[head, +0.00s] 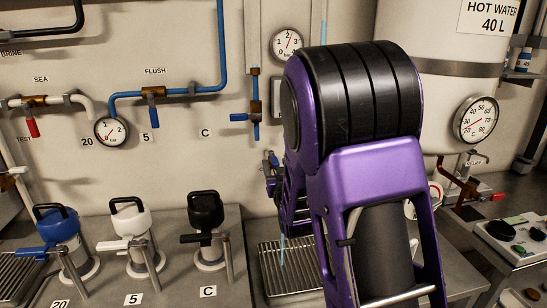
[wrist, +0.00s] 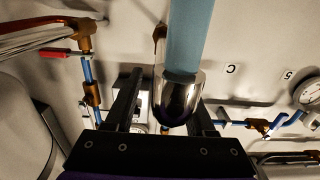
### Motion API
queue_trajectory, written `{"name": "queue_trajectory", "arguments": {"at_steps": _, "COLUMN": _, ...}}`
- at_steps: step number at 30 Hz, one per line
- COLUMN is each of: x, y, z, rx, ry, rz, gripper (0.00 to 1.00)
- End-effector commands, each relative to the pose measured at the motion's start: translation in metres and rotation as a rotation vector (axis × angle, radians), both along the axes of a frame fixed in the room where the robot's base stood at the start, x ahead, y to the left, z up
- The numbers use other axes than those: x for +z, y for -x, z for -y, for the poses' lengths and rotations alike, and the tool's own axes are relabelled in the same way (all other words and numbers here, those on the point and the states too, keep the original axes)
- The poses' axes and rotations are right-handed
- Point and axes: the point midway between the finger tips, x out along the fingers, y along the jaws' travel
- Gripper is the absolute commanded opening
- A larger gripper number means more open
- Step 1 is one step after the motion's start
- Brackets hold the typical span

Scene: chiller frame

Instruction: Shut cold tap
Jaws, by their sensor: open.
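In the wrist view, which looks upside down, my gripper (wrist: 160,88) has its dark fingers apart. A chrome spout (wrist: 178,98) with a thick pale blue stream (wrist: 190,40) shows between or in front of them; I cannot tell any contact. In the head view, a thin water stream (head: 282,250) falls to the grating. Small fittings with blue (head: 271,163) show above it, beside my purple wrist, mostly hidden by my arm.
A drain grating (head: 270,278) lies under the stream. Blue, white and black-topped pump units (head: 130,225) stand left on the counter. The hot water tank (head: 450,25) and a red relief lever (head: 490,197) are at right. My arm covers the centre.

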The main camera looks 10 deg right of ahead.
Motion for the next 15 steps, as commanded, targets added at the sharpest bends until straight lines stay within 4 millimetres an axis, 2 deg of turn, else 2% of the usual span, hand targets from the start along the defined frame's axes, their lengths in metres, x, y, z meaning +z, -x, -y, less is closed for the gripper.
{"name": "queue_trajectory", "arguments": {"at_steps": 14, "x": -0.0002, "y": 0.0017, "z": 0.0004, "rx": 0.000, "ry": 0.000, "rz": 0.000, "gripper": 0.55}}
{"name": "queue_trajectory", "arguments": {"at_steps": 15, "x": -0.0001, "y": 0.0017, "z": 0.0004, "rx": 0.000, "ry": 0.000, "rz": 0.000, "gripper": 0.48}}
